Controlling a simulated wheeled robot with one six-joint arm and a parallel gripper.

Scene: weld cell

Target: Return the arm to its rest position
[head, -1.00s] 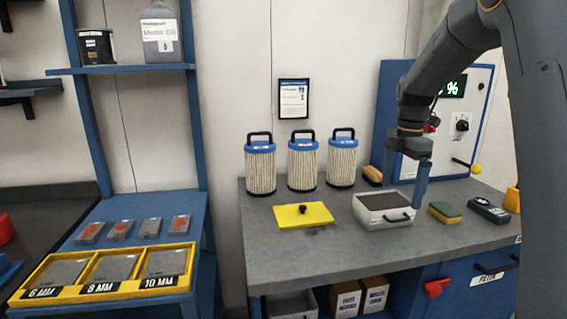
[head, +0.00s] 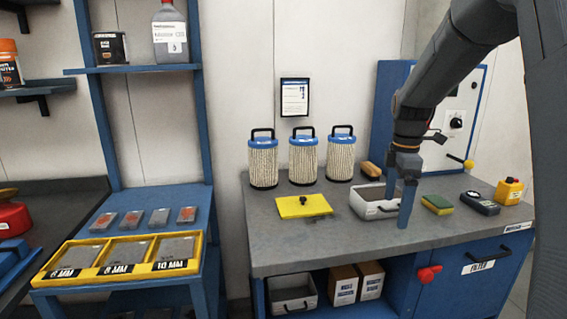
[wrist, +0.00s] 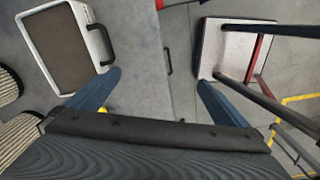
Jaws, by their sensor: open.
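My gripper (head: 404,205) hangs from my arm over the front part of the grey workbench (head: 285,240), fingers pointing down. In the wrist view its two blue fingers (wrist: 160,95) are spread wide with nothing between them. In the head view the gripper stands just in front of the white bin (head: 362,208), overlapping its right side. The bin (wrist: 101,52) shows to the left of the left finger in the wrist view, with dark contents and a black handle. I cannot tell from the head view how far the fingertips are above the bench.
A yellow lid (head: 303,207) lies left of the bin. Several filter cartridges (head: 303,160) stand behind. A sponge (head: 437,204), a handheld meter (head: 479,203) and a yellow container (head: 509,191) are at right. A blue control panel (head: 392,80) stands behind my arm. A cart (wrist: 228,45) shows in the wrist view.

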